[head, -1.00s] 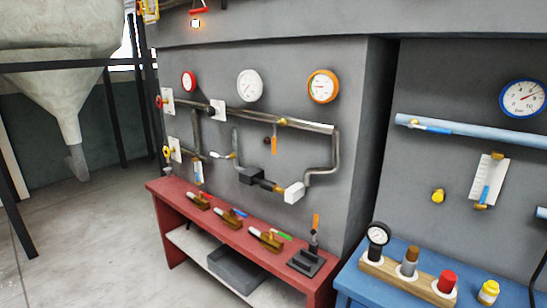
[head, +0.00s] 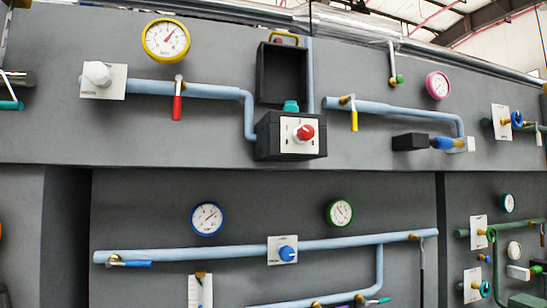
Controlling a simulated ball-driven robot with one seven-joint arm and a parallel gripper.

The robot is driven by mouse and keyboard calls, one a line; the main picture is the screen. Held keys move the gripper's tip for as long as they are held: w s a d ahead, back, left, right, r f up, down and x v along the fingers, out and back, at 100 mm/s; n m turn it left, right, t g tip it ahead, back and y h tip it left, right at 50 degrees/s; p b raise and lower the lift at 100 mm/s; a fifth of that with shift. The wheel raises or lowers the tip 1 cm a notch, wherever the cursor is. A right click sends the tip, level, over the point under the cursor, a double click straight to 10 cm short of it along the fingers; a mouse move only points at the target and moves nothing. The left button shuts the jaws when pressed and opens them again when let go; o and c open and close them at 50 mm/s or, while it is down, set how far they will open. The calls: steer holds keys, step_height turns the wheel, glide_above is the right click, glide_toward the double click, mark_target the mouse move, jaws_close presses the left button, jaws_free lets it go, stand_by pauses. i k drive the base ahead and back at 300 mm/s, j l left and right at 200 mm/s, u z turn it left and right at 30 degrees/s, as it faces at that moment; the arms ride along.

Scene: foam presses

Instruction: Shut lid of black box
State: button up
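The black box (head: 267,145) is mounted high on the grey wall, right of centre in the head view. Its lid (head: 283,72) stands raised upright above it, so the box is open. A yellow handle shows at the lid's top edge. The box's front carries a white plate with a red knob (head: 304,132). A teal knob (head: 291,106) stands at the top of the box, in front of the lid. My gripper is not in view.
Pale blue pipes (head: 205,89) run along the wall on both sides of the box. A yellow gauge (head: 166,39) and a red-handled valve (head: 177,103) are to its left. A yellow-handled valve (head: 353,115) is close on its right. Lower pipes and gauges sit below.

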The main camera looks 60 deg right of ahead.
mark_target(283, 70)
steer(key=z, duration=0.95)
